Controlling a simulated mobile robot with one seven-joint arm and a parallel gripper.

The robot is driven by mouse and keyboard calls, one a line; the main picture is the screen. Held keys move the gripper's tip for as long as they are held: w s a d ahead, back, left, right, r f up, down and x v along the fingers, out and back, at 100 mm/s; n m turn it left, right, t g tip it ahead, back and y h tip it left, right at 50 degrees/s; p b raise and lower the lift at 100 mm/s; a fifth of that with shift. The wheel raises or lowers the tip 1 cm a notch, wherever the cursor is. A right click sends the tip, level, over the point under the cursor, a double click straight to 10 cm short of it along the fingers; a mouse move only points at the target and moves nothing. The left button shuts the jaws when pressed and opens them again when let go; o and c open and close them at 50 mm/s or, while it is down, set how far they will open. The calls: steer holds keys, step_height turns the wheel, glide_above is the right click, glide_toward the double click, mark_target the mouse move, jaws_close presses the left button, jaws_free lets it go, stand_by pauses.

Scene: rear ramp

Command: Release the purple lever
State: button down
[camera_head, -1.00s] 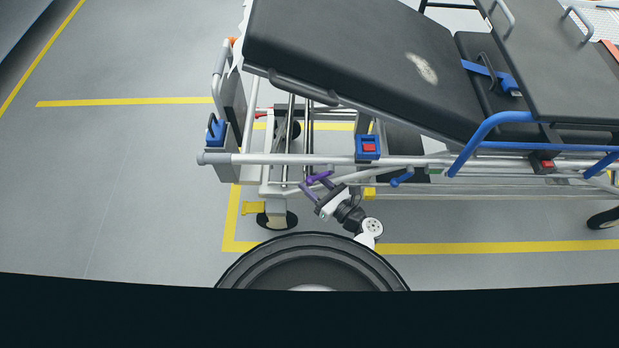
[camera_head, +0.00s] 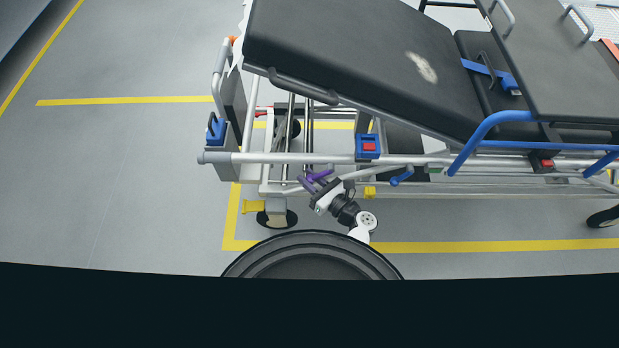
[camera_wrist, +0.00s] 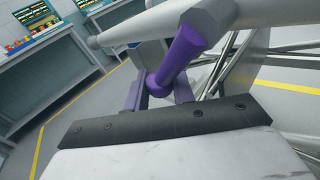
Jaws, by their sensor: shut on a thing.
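The purple lever (camera_wrist: 182,52) hangs from a grey rail of the stretcher in the wrist view, and its lower end lies between my gripper's fingers. In the head view the purple lever (camera_head: 321,173) shows small, just under the stretcher's side rail. My gripper (camera_head: 314,180) reaches it from below right, and its purple-grey fingers are shut on the lever. In the wrist view my gripper (camera_wrist: 160,92) has one finger on each side of the lever's rounded end. The contact faces are partly hidden.
The stretcher (camera_head: 340,60) with a black mattress fills the upper right. A blue and red latch (camera_head: 367,147) and a blue lever (camera_head: 402,176) sit right of my gripper. A caster (camera_head: 277,218) stands below left. Workbenches (camera_wrist: 40,65) stand far off. Floor at left is clear.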

steer(key=shift+a+r+m+t+y, duration=0.3)
steer(key=shift+r+m+t, duration=0.15)
steer(key=shift+m, duration=0.15)
steer(key=shift+a+r+m+t+y, duration=0.2)
steer(key=shift+r+m+t+y, duration=0.15)
steer(key=shift+m, duration=0.25)
steer(key=c, duration=1.2)
jaws_free()
steer(key=b+v, duration=0.2)
steer(key=v, duration=1.2)
steer(key=shift+a+r, duration=0.1)
